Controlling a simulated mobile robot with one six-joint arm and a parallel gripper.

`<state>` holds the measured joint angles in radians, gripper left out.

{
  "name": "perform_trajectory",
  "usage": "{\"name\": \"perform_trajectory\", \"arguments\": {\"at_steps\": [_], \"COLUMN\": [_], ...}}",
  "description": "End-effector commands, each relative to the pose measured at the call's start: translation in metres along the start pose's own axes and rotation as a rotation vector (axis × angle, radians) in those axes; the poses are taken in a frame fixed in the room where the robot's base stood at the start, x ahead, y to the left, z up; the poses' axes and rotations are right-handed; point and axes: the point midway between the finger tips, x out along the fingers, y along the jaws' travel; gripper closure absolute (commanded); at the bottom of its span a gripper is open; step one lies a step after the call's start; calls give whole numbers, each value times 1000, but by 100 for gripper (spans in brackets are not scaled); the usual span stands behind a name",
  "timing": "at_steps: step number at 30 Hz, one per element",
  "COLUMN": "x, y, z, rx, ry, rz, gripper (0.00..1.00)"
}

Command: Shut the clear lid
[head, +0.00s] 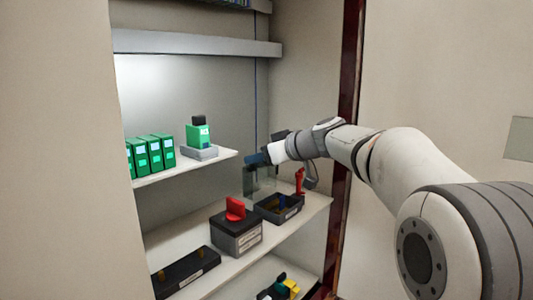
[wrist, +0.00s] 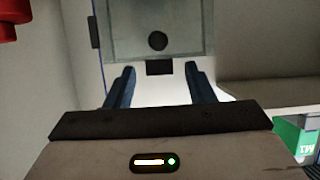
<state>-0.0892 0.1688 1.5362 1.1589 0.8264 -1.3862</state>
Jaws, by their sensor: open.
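The clear lid (head: 262,184) is a see-through grey panel standing raised above an open black box (head: 292,214) on the middle shelf. In the wrist view the lid (wrist: 130,42) fills the upper middle, with a dark round spot and a dark tab (wrist: 159,68) at its near edge. My gripper (head: 256,160) is open at the upper part of the lid. In the wrist view its two blue fingers (wrist: 159,72) stand on either side of the tab, with gaps showing; I cannot tell whether they touch the lid. The box interior is partly visible, with something blue inside.
A red lever (head: 300,181) stands behind the box, near the right wall. A dark box with a red handle (head: 236,209) sits to the left. Green breakers (head: 152,154) and a green device on a grey base (head: 199,137) occupy the shelf above. A black block (head: 187,273) lies front left.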

Motion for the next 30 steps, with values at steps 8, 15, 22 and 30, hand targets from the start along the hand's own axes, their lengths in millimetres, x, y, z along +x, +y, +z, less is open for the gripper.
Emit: {"name": "perform_trajectory", "arguments": {"at_steps": [8, 15, 22, 30], "x": [1, 1, 1, -12], "y": [0, -1, -1, 11], "z": [0, 0, 0, 6], "rx": [0, 0, 0, 3], "ry": [0, 0, 0, 0], "rz": [0, -1, -2, 5], "gripper": [56, 75, 94, 100]}}
